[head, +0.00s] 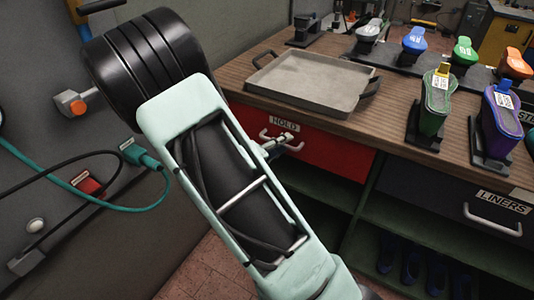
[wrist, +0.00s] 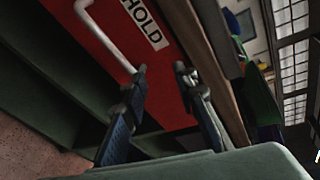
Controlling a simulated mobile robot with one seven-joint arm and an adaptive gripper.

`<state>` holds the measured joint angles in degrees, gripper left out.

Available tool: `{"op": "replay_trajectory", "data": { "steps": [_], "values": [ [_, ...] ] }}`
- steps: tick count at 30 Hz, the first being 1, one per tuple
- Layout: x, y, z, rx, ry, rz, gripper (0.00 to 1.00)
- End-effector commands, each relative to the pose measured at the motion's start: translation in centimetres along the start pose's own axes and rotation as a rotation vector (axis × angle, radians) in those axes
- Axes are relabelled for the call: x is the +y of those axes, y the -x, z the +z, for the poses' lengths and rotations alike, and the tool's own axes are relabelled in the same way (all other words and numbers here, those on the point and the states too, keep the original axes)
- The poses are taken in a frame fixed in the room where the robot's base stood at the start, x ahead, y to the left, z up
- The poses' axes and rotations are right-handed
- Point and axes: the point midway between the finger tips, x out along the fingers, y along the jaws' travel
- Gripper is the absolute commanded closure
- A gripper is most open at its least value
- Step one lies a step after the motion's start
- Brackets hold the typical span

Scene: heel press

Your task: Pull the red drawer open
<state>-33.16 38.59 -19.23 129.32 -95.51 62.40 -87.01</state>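The red drawer (head: 335,151) is under the wooden bench top, with a HOLD label and a pale bar handle (head: 268,137). Its front looks flush with the bench. My gripper (head: 287,144) is in front of the drawer at the handle, partly hidden behind my arm. In the wrist view the red drawer front (wrist: 170,88) shows between the two spread fingers of my gripper (wrist: 162,72). The white handle (wrist: 106,36) runs down to the left fingertip. I cannot tell whether they touch. Nothing shows clearly held between the fingers.
A metal tray (head: 294,92) sits on the bench above the drawer. A dark drawer labelled LINERS (head: 440,200) is to the right. Open green shelves (head: 410,225) lie below, with dark shoe forms. A wall with a teal cable (head: 100,206) is at left.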

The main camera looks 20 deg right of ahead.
Motion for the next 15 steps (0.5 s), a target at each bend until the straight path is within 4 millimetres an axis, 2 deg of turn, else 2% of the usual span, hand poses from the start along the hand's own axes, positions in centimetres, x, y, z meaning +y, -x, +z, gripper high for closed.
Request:
{"op": "replay_trajectory", "data": {
  "steps": [1,3,6,11,15],
  "values": [
    [2.3,0.2,0.2,-0.044,0.097,-0.005,0.73],
    [3.9,0.6,0.7,-0.092,0.194,-0.011,0.73],
    [5.3,1.0,1.1,-0.137,0.277,-0.015,0.73],
    [5.8,0.0,1.5,-0.151,0.307,-0.018,0.73],
    [5.8,-2.4,1.8,-0.150,0.304,-0.018,0.73]
  ]
}}
